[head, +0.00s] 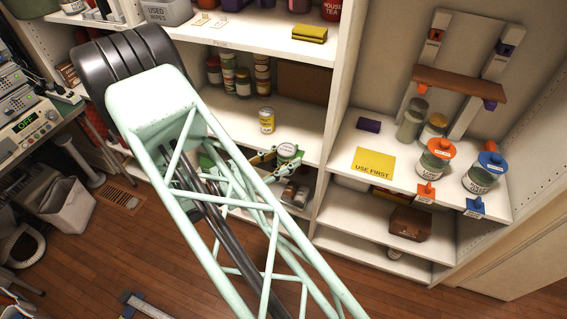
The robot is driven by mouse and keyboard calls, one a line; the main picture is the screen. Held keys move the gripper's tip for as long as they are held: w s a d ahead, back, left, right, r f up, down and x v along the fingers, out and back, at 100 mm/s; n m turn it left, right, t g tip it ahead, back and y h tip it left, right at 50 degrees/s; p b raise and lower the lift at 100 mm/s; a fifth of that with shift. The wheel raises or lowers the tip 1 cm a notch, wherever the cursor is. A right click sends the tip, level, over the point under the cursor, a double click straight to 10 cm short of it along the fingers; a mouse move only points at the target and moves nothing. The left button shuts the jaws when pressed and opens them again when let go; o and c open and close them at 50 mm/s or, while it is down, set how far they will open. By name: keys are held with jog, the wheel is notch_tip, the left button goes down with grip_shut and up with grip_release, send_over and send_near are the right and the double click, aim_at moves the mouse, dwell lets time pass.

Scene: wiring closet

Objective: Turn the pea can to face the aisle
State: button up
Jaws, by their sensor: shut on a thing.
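A can with a pale round top (288,150) is held at the front of the middle shelf in the head view. Its label is too small and too covered to read, but it is likely the pea can. My gripper (279,158) is shut on it, with greenish-gold fingers around its side. I cannot tell whether the can touches the shelf or hangs just in front of it. My pale green lattice arm hides part of the shelf to the left.
A yellow-and-white can (266,121) stands behind the held can. Several stacked cans (243,82) stand further back. A yellow "USE FIRST" card (374,161) lies on the right-hand shelf, near orange-lidded (435,160) and blue-lidded (484,172) canisters. An upright panel divides the bays.

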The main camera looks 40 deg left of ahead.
jog(key=shift+w+a+f+b, duration=0.65)
jog(key=shift+w+a, duration=0.4)
jog(key=shift+w, duration=2.4)
jog(key=shift+w+a+f+b, duration=0.45)
jog(key=shift+w+a+b, duration=0.5)
jog(key=shift+w, duration=2.45)
jog(key=shift+w+a+f+b, duration=0.6)
jog(key=shift+w+a, duration=0.55)
jog(key=shift+w, duration=2.3)
jog(key=o, duration=1.1)
jog(key=shift+s, duration=0.1)
jog(key=shift+v, duration=3.9)
